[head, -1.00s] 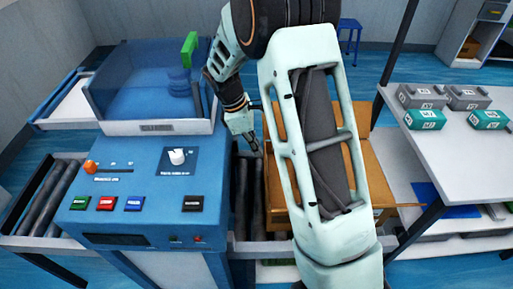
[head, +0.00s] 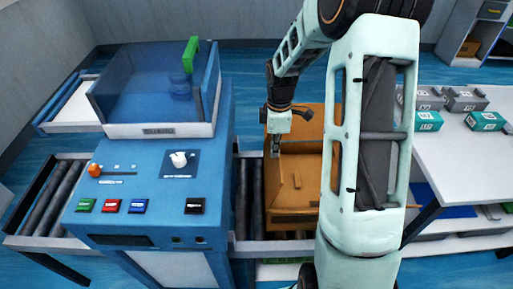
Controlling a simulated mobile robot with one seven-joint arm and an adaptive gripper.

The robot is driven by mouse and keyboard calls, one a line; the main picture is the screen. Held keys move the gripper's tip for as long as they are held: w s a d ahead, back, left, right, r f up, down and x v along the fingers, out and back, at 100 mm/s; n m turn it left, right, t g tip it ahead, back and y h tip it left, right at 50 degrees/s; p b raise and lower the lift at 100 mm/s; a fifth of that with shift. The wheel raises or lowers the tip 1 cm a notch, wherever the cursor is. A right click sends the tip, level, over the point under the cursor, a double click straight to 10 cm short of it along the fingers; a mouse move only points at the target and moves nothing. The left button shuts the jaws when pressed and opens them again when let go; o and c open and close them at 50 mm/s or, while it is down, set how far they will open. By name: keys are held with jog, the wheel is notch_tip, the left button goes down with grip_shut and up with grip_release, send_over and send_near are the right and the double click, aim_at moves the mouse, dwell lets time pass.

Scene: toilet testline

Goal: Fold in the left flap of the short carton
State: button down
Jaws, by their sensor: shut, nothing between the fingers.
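The short carton (head: 290,212) is an open brown box on the roller conveyor, in the middle of the head view. Its right part is hidden behind my arm. A lighter brown panel lies across its left part and looks like the left flap (head: 280,188), leaning inward; how far it is folded I cannot tell. My gripper (head: 275,153) is shut and empty, pointing down at the carton's left side near the top of that panel. Whether it touches the cardboard I cannot tell.
A blue machine (head: 150,190) with buttons and a clear cover stands left of the carton. A white table (head: 470,160) with grey and teal boxes (head: 427,121) stands at the right. Bare rollers (head: 248,195) show between machine and carton.

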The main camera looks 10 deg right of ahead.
jog(key=s+d+f+y+b, duration=0.1)
jog(key=d+f+y+b, duration=0.3)
jog(key=d+f+b, duration=0.1)
jog(key=s+d+f+t+y+b, duration=0.1)
jog(key=d+f+y+b, duration=0.3)
jog(key=d+f+b, duration=0.1)
jog(key=s+d+f+t+y+b, duration=0.1)
jog(key=d+f+y+b, duration=0.3)
jog(key=d+f+b, duration=0.1)
jog(key=shift+f+b, duration=0.2)
jog(key=shift+b, duration=0.25)
dwell(0.3)
jog(key=shift+a, duration=0.2)
jog(key=shift+w+a+f, duration=0.15)
jog(key=shift+a+f, duration=0.05)
jog(key=shift+a, duration=0.45)
jog(key=shift+d, duration=0.15)
